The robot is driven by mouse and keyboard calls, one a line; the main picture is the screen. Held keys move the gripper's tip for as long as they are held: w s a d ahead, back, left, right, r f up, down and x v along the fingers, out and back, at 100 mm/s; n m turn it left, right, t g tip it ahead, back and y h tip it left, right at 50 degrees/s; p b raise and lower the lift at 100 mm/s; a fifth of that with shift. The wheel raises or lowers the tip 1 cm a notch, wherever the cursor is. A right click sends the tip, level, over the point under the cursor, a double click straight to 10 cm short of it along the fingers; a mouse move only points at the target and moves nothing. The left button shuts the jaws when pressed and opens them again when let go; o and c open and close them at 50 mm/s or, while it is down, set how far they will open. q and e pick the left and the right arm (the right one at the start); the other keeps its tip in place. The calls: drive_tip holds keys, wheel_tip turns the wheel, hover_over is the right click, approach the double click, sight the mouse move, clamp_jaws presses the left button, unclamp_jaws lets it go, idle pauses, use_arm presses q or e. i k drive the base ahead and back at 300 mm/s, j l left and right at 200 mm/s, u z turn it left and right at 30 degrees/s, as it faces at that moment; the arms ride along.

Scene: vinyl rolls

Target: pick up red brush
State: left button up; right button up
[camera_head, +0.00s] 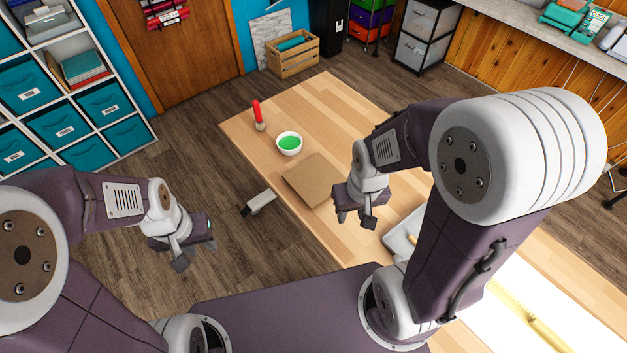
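A brush with a red handle (257,110) stands upright, bristles down, near the far left corner of the wooden table (325,103). A white bowl with green contents (289,144) is just to its right and nearer to me. My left gripper (190,258) hangs to the left of the table, over the floor, well short of the brush. My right gripper (354,220) is above the table, right of and nearer than a brown sheet. Both are apart from the brush. The gaps between their fingers are hard to see, and I see nothing held in either.
A brown flat board or cardboard (314,180) lies on the table. A grey tray (400,238) is partly hidden behind my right arm.

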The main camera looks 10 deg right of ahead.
sight(260, 124)
drive_tip(key=i+j+z, duration=0.2)
drive_tip(key=z, duration=0.15)
drive_tip(key=i+j+z, duration=0.3)
drive_tip(key=j+z, duration=0.35)
drive_tip(key=i+j+z, duration=0.1)
drive_tip(key=j+z, duration=0.55)
drive_tip(key=j, duration=0.15)
drive_tip(key=j+z, duration=0.35)
drive_tip(key=i+j, duration=0.05)
drive_tip(key=j, duration=0.05)
